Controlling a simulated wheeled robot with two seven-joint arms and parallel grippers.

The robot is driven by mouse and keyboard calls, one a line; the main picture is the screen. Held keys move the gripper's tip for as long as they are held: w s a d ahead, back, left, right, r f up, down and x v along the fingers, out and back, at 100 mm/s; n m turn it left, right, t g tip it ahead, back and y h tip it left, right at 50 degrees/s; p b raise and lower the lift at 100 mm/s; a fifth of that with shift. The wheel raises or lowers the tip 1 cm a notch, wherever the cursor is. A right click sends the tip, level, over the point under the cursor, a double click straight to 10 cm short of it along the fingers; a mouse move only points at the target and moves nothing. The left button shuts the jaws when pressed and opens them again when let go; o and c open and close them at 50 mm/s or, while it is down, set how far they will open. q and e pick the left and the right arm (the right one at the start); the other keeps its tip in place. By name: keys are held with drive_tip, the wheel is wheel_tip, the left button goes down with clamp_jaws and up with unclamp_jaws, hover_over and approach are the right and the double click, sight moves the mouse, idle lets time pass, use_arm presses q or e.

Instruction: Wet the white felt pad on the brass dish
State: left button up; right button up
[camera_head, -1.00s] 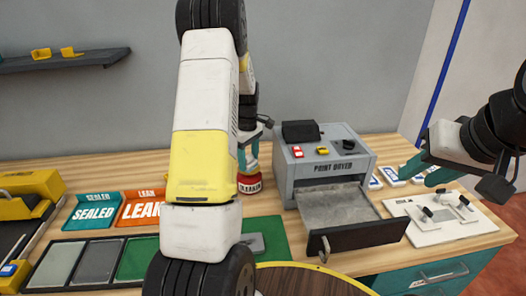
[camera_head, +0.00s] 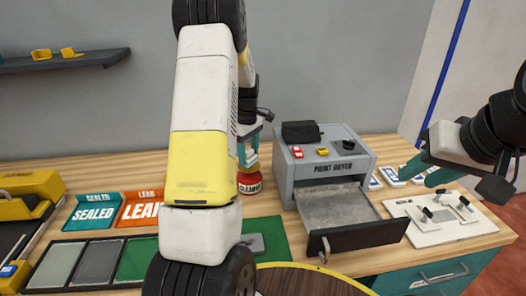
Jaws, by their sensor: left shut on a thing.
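My left arm crosses the middle of the view, and its teal-fingered gripper (camera_head: 249,152) is partly hidden behind it. That gripper is shut on the upper part of a bottle (camera_head: 250,185) with a red band lettered CLEANER. The bottle looks upright near the left side of the grey machine; whether its base touches the bench is hard to tell. My right gripper (camera_head: 428,167) is open and empty above the right side of the bench. I cannot see the white felt pad or the brass dish; my left arm hides part of the bench.
A grey machine lettered PAINT DRYER (camera_head: 333,168) has its drawer (camera_head: 345,210) pulled out. A white fixture board (camera_head: 440,220) lies right. SEALED (camera_head: 93,211) and LEAK (camera_head: 138,208) trays and several flat panels lie left. A green mat (camera_head: 268,240) is partly covered by my arm.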

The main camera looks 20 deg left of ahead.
sight(248, 150)
use_arm(q)
drive_tip(key=shift+r, duration=2.2)
